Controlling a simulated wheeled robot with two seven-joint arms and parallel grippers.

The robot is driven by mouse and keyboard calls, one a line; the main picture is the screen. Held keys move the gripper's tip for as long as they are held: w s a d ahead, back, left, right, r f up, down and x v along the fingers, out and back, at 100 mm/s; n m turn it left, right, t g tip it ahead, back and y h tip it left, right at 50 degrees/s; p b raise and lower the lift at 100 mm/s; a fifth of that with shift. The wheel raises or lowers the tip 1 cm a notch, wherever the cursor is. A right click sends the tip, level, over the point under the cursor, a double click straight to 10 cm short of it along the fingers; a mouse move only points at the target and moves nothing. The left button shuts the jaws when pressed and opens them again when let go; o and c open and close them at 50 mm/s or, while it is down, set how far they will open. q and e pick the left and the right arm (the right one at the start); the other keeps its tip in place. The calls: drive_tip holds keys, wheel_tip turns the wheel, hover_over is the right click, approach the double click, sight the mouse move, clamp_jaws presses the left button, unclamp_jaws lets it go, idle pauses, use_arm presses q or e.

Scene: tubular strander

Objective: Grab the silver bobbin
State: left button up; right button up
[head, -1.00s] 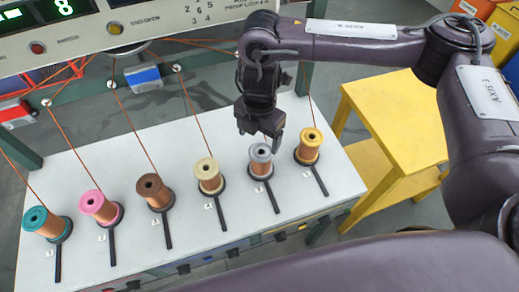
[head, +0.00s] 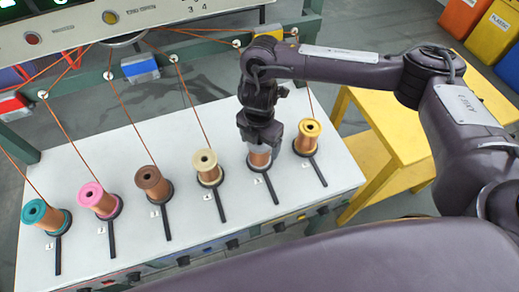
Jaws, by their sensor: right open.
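The silver bobbin (head: 259,158) stands on its dark holder on the white table, second from the right in the row. Its copper-coloured winding shows below the gripper, and its top is mostly hidden by it. My right gripper (head: 260,146) points down over the bobbin's upper end, with its fingers around or just at the silver flange. It is open; whether the fingers touch the bobbin cannot be told. My left gripper is not in view.
A yellow bobbin (head: 307,138) stands close on the right and a cream bobbin (head: 207,169) on the left. Brown, pink and teal bobbins stand further left on the white table (head: 200,235). Wires run up to the machine frame. A yellow stand (head: 395,120) is at the right.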

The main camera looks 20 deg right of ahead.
drive_tip(key=c, duration=1.4)
drive_tip(key=shift+r, duration=0.1)
drive_tip(key=shift+c, duration=0.5)
drive_tip(key=shift+r, duration=0.1)
